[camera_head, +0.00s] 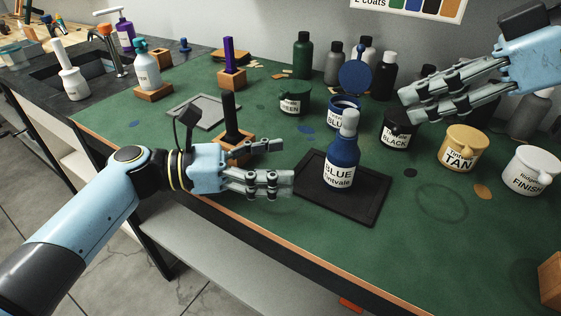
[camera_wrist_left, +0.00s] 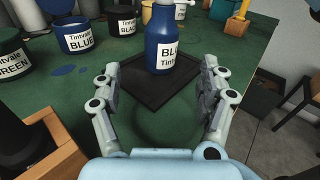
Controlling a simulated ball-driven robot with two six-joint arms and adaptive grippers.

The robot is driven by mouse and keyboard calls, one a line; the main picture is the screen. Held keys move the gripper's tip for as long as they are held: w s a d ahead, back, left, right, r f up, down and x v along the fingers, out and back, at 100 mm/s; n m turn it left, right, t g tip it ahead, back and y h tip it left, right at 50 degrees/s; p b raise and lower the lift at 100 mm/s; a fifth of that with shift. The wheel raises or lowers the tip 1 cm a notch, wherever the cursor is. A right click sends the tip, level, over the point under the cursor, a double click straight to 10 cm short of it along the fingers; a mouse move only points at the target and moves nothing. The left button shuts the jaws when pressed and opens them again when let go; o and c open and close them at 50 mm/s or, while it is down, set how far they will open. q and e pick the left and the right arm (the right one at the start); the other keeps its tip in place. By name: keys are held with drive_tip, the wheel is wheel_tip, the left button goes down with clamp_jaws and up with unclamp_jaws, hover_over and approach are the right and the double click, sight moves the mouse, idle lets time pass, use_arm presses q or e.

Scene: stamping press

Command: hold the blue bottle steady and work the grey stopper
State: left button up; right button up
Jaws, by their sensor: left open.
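The blue bottle (camera_head: 341,168) stands upright on a black tray (camera_head: 372,207), its label reading BLUE. The grey stopper (camera_head: 349,122) sits in the bottle's top. In the left wrist view the bottle (camera_wrist_left: 165,35) is ahead between the fingers and its top is cut off. My left gripper (camera_head: 292,164) is open and empty, just left of the bottle and apart from it; it also shows in the left wrist view (camera_wrist_left: 160,90). My right gripper (camera_head: 404,104) is at the upper right, away from the bottle, with its fingers apart and nothing between them.
An open blue pot (camera_head: 345,106), a black pot (camera_head: 397,133), a tan pot (camera_head: 460,148) and a white pot (camera_head: 531,170) stand behind and right of the bottle. A wooden block with a dark handle (camera_head: 230,117) is behind my left gripper.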

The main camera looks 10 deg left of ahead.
sight(346, 157)
use_arm(q)
drive_tip(key=shift+x, duration=0.8)
drive_tip(key=x, duration=1)
drive_tip(key=shift+d, duration=0.15)
drive_tip(key=c, duration=1.4)
drive_tip(key=shift+c, duration=0.4)
clamp_jaws()
